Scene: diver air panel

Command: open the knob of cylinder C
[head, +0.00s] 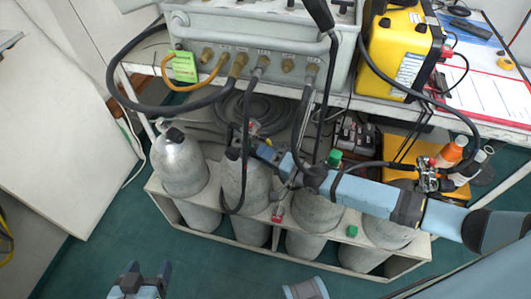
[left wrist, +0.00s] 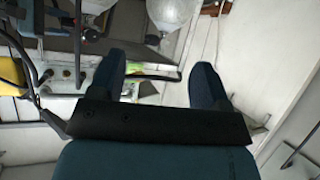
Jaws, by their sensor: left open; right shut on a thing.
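Several grey cylinders stand in a rack (head: 262,243) below the bench; I cannot read which letter each bears. My right arm reaches in from the right across the cylinders. My right gripper (head: 262,150) is at the top of the second cylinder from the left (head: 244,187), shut on what looks like its valve knob, which the jaws mostly hide. My left gripper (head: 140,284) is open and empty at the bottom left, apart from the rack. Its spread fingers also show in the left wrist view (left wrist: 158,82), with nothing between them.
The air panel (head: 262,40) stands on the bench, with hoses hanging from it around my right arm. A yellow case (head: 398,50) is beside it. The leftmost cylinder (head: 180,163) has no hose that I can see. The green floor (head: 85,262) at front left is clear.

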